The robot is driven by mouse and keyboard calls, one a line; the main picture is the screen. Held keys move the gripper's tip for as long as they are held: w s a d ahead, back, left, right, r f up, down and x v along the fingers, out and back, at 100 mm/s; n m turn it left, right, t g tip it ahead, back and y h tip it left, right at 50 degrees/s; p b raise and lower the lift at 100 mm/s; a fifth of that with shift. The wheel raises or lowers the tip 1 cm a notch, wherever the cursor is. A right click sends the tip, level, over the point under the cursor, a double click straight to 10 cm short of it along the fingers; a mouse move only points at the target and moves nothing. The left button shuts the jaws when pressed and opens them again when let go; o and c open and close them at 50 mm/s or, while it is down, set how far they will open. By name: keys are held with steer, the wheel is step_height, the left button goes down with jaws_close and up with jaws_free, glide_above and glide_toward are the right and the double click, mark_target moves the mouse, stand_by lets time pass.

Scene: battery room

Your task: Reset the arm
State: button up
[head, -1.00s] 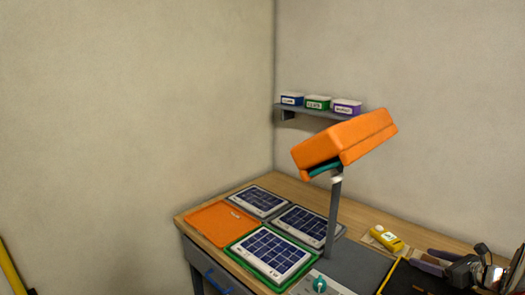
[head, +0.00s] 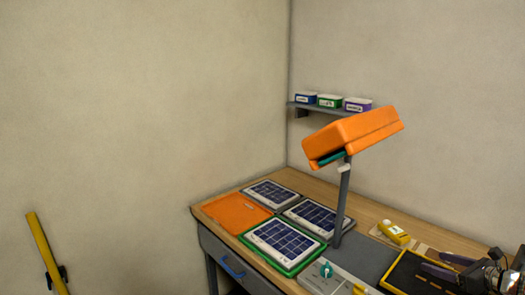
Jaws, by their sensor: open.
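My gripper (head: 432,260) is at the lower right edge of the head view, with two dark fingers pointing left. The fingers are spread apart with nothing seen between them. It appears over or in front of the black board with a yellow edge (head: 399,278); its height above it is hard to tell. The rest of my arm is mostly cut off by the frame's right edge.
The bench (head: 291,181) holds solar panels (head: 281,241), an orange mat (head: 236,212), a yellow meter (head: 394,231) and a control box with a teal knob (head: 327,269). An orange lamp (head: 352,134) rises above. A shelf (head: 320,109) holds three small boxes. A yellow pole (head: 46,252) stands left.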

steer(key=s+a+r+n+g+y, duration=0.15)
steer(key=a+r+n, duration=0.3)
steer(key=a, duration=0.55)
steer(key=s+a+r+n+g, duration=0.1)
steer(key=a+r+n+g, duration=0.3)
steer(key=a, duration=0.6)
steer(key=s+a+r+n+g, duration=0.1)
steer(key=a+r+n, duration=0.1)
steer(key=a+n, duration=0.6)
steer(key=s+a+r+n+h, duration=0.1)
steer(key=s+a+n+h, duration=0.1)
steer(key=s+a+n, duration=0.5)
steer(key=s+a+r+n+h, duration=0.1)
steer(key=s+a+n+h, duration=0.2)
steer(key=s+a+n, duration=0.5)
steer(key=shift+s+a+r, duration=0.2)
steer(key=shift+s+a, duration=0.85)
steer(key=shift+s, duration=2.35)
steer(key=shift+n+g, duration=0.25)
